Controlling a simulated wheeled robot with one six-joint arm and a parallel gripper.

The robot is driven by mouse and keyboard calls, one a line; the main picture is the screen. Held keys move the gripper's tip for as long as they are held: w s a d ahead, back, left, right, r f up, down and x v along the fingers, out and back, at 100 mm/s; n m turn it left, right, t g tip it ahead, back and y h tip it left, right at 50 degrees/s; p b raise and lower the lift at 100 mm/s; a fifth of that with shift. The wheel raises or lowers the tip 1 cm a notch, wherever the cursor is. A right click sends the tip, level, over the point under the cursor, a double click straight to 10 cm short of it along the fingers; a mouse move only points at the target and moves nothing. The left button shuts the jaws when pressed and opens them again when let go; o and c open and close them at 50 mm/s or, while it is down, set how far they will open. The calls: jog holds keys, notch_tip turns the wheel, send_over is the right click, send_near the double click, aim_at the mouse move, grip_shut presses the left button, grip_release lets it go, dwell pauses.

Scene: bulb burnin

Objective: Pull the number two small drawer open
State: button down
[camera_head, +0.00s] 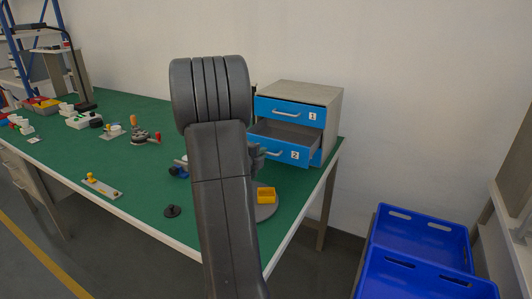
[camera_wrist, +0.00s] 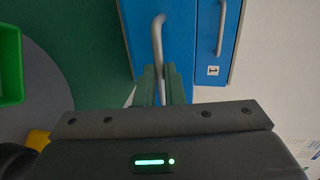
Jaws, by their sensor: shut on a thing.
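The small drawer cabinet (camera_head: 322,94) is grey with blue drawer fronts and stands at the back right of the green table. Drawer number two (camera_head: 310,157) is pulled part way out, and its grey inside shows from above. Drawer number one (camera_head: 290,108), above it, is shut. In the wrist view my gripper (camera_wrist: 163,80) is shut on the silver handle (camera_wrist: 158,35) of the number two drawer. The drawer one front, with its label (camera_wrist: 213,70), is to the right there. In the head view my arm hides most of my gripper (camera_head: 259,151).
A yellow bin (camera_head: 266,194) sits on a round grey plate (camera_head: 265,212) near the table's right edge. A green bin (camera_wrist: 10,65) shows in the wrist view. Blue crates (camera_head: 425,238) stand right of the table. Several small fixtures lie left on the table.

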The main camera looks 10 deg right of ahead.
jog(key=shift+s+a, duration=0.15)
jog(key=shift+s, duration=0.1)
jog(key=c, duration=1.5)
grip_release()
jog(key=v, duration=1.3)
jog(key=shift+s+a+r, duration=0.1)
jog(key=shift+s+a, duration=0.15)
jog(key=shift+s, duration=0.1)
jog(key=shift+w+d, duration=0.1)
jog(key=shift+x, duration=7.2)
